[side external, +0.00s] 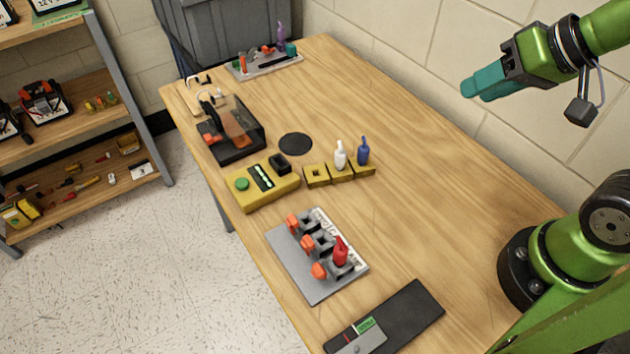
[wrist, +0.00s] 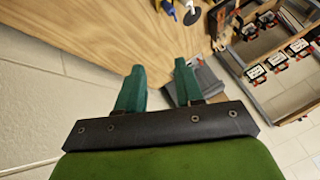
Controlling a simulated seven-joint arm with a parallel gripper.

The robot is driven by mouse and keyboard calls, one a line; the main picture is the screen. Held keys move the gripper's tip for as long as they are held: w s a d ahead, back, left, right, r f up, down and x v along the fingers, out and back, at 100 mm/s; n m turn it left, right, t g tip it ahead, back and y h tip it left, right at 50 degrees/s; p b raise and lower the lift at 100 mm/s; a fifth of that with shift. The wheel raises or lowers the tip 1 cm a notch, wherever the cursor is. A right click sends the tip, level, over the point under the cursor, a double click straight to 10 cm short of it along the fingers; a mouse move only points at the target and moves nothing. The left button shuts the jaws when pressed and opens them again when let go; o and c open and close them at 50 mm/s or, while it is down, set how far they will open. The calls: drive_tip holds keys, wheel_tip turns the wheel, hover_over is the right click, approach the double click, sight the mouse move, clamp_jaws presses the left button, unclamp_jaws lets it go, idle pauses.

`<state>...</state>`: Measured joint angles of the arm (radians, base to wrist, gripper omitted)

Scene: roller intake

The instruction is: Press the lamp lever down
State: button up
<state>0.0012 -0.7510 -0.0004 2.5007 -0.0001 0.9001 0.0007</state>
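A grey panel (side external: 293,268) lies on the table with several small grey blocks in a row. Orange levers (side external: 308,243) stick out on their left sides, with pale lettering along the right edge, too small to read. I cannot tell which lever is the lamp lever. A red bottle-shaped piece (side external: 340,251) stands at the nearest block. My gripper (side external: 478,88) is high above the table's right side, well apart from the panel. In the wrist view its two teal fingers (wrist: 158,68) are spread with nothing between them.
A yellow box with a green button (side external: 242,184), yellow holders with white and blue pieces (side external: 340,171), and a dark case (side external: 232,145) stand beyond the panel. A black mat (side external: 412,312) lies nearer. The table's right side is clear; a wall borders it.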

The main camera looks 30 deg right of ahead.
drive_tip(key=shift+o, duration=0.3)
drive_tip(key=shift+o, duration=1.1)
drive_tip(key=shift+d, duration=0.15)
drive_tip(key=n+g+y, duration=0.2)
drive_tip(key=n+g, duration=0.5)
drive_tip(key=n, duration=1.5)
approach(320, 268)
drive_tip(key=x, duration=0.8)
drive_tip(key=shift+f, duration=0.25)
